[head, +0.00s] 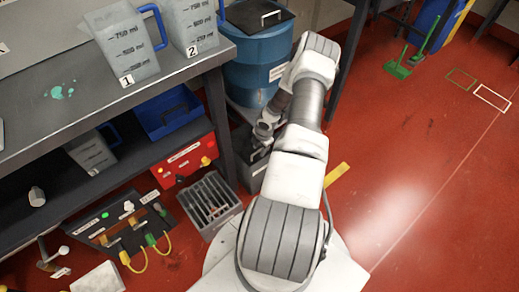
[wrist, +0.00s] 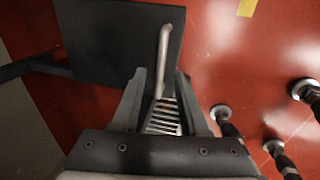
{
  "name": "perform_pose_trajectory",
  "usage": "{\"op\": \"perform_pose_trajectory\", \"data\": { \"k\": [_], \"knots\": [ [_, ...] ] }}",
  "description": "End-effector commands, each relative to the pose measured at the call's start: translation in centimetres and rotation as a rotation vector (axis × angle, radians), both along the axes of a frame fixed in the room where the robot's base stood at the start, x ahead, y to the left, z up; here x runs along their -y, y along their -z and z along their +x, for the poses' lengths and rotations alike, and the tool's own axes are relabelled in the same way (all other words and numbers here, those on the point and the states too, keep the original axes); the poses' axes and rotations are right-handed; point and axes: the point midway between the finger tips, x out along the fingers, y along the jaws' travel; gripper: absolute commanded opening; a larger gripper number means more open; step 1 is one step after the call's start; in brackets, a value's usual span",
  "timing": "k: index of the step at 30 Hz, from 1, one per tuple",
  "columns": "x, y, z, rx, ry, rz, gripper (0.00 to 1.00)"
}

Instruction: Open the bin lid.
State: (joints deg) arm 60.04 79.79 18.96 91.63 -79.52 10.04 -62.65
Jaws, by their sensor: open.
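The bin (head: 251,172) is a dark grey box on the floor beside the bench leg, partly hidden by my arm in the head view. In the wrist view its lid (wrist: 95,40) is a flat dark panel that lies closed as far as I can tell. A pale bar handle (wrist: 164,50) runs along the lid's right side towards me. My gripper (wrist: 162,82) is open, with its two fingers on either side of the handle's near end. I cannot tell whether they touch it. In the head view my gripper (head: 264,132) is above the bin.
A slatted crate (head: 225,219) stands left of the bin. A red box (head: 180,161) and a panel with yellow cables (head: 115,232) are further left. A blue drum (head: 255,75) with a dark lid stands behind. The bench (head: 100,98) flanks the left.

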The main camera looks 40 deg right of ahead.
Motion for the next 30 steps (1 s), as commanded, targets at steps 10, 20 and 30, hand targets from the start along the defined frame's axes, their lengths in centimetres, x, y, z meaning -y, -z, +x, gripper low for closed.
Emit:
{"op": "perform_pose_trajectory", "data": {
  "k": [10, 20, 30],
  "knots": [
    [0.0, -0.03, -0.01, 0.0, 0.0, 0.0, 0.17],
    [0.0, -0.03, -0.03, 0.0, 0.0, 0.0, 0.0],
    [0.0, -0.02, -0.04, -0.001, 0.0, 0.0, 0.0]
  ]
}}
